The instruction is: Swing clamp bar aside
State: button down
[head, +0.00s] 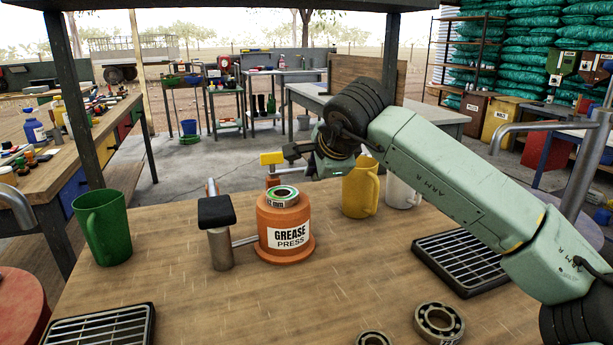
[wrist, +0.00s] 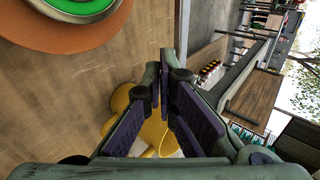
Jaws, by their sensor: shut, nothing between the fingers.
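The orange grease press (head: 285,228) stands upright on the wooden bench, with a green-ringed disc (head: 283,194) on top. Its orange rim (wrist: 75,42) and green ring (wrist: 78,8) show at the wrist view's top left. A yellow block (head: 271,158) sits on an orange upright behind the press; it looks like the clamp bar's end, but I cannot tell how the bar runs. A grey post with a black pad (head: 217,212) stands left of the press, joined by a rod. My gripper (head: 290,152) is shut and empty, just right of the yellow block; contact is unclear. It fills the wrist view (wrist: 167,75).
A yellow jug (head: 360,190) and a white mug (head: 402,192) stand right of the press, under my arm. A green mug (head: 102,228) is at left. Black grates (head: 462,262) and bearings (head: 439,323) lie in front. Bench between press and front edge is mostly clear.

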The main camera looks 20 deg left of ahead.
jog(key=shift+w, duration=0.45)
jog(key=shift+r, duration=0.15)
dwell(0.3)
